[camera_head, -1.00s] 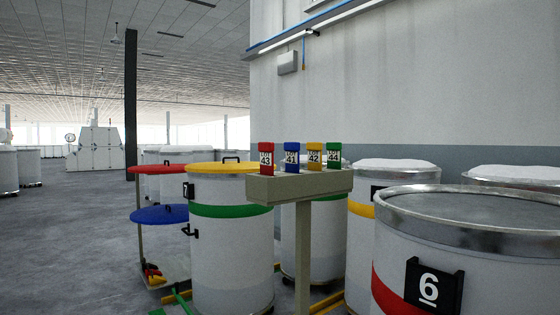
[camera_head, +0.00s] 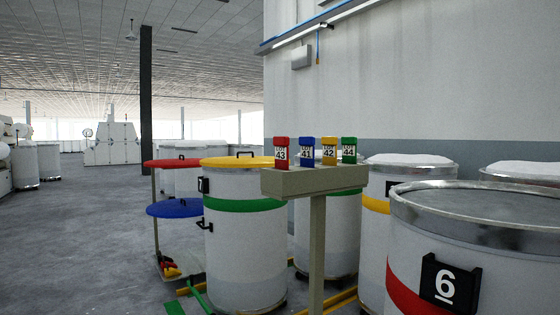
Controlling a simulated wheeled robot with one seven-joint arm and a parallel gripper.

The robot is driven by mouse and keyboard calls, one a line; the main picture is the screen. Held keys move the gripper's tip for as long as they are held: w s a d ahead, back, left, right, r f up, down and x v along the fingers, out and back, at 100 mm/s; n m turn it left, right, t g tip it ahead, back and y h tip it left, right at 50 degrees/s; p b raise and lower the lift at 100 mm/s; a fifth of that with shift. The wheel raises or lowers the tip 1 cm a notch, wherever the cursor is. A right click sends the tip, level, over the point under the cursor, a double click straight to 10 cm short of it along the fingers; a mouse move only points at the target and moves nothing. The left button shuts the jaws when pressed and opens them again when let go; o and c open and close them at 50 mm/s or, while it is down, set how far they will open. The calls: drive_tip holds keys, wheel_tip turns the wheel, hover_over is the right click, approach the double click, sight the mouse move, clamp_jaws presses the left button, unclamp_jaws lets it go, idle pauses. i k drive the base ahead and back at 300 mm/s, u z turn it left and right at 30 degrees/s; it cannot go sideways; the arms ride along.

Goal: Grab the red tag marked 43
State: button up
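The red tag marked 43 (camera_head: 282,153) stands upright at the left end of a beige rack (camera_head: 315,182) on a post. To its right on the same rack stand a blue tag marked 41 (camera_head: 307,152), a yellow tag marked 42 (camera_head: 329,151) and a green tag marked 44 (camera_head: 349,150). My gripper is not in view.
A large can marked 6 (camera_head: 470,240) stands close at the right. A white can with a yellow lid and green band (camera_head: 245,245) stands behind the rack at the left. Red (camera_head: 172,162) and blue (camera_head: 174,210) lids sit beside it. Grey floor (camera_head: 75,230) is open at the left.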

sight(281, 142)
drive_tip(key=u, duration=1.75)
drive_tip(key=i, duration=1.15)
drive_tip(key=z, duration=1.6)
